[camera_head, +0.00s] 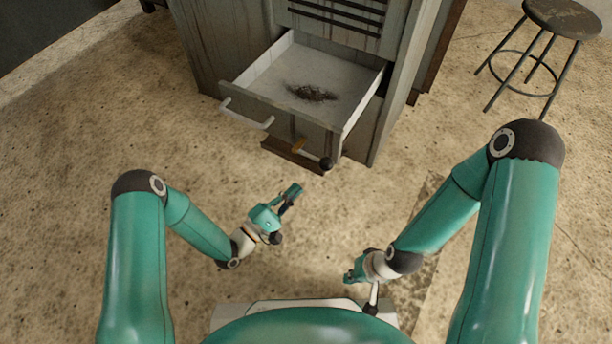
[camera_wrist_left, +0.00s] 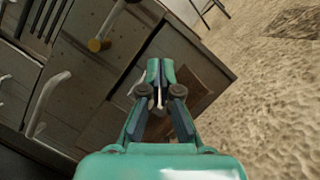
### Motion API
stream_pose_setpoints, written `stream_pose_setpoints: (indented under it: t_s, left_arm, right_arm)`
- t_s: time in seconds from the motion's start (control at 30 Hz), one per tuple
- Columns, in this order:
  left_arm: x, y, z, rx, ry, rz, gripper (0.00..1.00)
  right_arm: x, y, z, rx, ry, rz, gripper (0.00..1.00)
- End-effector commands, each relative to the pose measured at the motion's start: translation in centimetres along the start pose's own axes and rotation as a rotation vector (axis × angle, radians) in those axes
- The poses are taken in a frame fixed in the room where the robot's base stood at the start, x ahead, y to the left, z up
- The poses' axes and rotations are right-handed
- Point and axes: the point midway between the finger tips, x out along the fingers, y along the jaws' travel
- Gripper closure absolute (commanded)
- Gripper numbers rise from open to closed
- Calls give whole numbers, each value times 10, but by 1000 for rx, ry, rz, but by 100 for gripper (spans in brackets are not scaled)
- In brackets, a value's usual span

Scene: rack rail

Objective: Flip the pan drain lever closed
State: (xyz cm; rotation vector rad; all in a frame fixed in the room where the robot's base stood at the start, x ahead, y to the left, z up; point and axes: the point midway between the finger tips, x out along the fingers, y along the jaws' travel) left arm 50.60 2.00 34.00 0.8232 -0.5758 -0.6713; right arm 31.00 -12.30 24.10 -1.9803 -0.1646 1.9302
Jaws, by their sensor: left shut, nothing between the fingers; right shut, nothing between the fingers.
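The pan (camera_head: 357,104) is a pale drawer pulled out of a grey cabinet, with dark debris inside. On its front, right of the middle, is a brass-coloured drain fitting (camera_head: 298,146), and a lever with a black ball knob (camera_head: 326,163) lies to its right. The brass fitting also shows in the left wrist view (camera_wrist_left: 97,45); the knob cannot be made out there. My left gripper (camera_head: 296,189) is shut and empty, in front of and below the knob, apart from it. Its fingertips (camera_wrist_left: 160,68) show in the wrist view. My right gripper (camera_head: 349,276) is shut and empty, lower and further right.
A white bar handle (camera_head: 246,114) is on the left of the pan front; it also shows in the left wrist view (camera_wrist_left: 46,101). A brown panel (camera_head: 290,156) sits low under the pan. A stool (camera_head: 563,17) stands far right. The floor around is clear.

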Motion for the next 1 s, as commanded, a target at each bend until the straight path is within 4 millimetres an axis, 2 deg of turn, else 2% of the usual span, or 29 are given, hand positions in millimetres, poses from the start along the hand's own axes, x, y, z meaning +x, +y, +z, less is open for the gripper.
stream_pose_setpoints:
  t_s: [0.1,0.33,0.9,1.0]
  left_arm:
    - [-21,-1,0,-2,5,2,100]
    - [-38,-4,0,0,2,1,100]
    - [-37,-4,2,2,-4,0,100]
    - [-28,8,6,30,-26,2,100]
  right_arm:
    - [-6,-2,0,0,-1,0,100]
    - [-8,-3,0,0,-1,0,100]
    - [-8,-3,0,0,-1,0,100]
    - [-10,-4,0,0,-1,0,100]
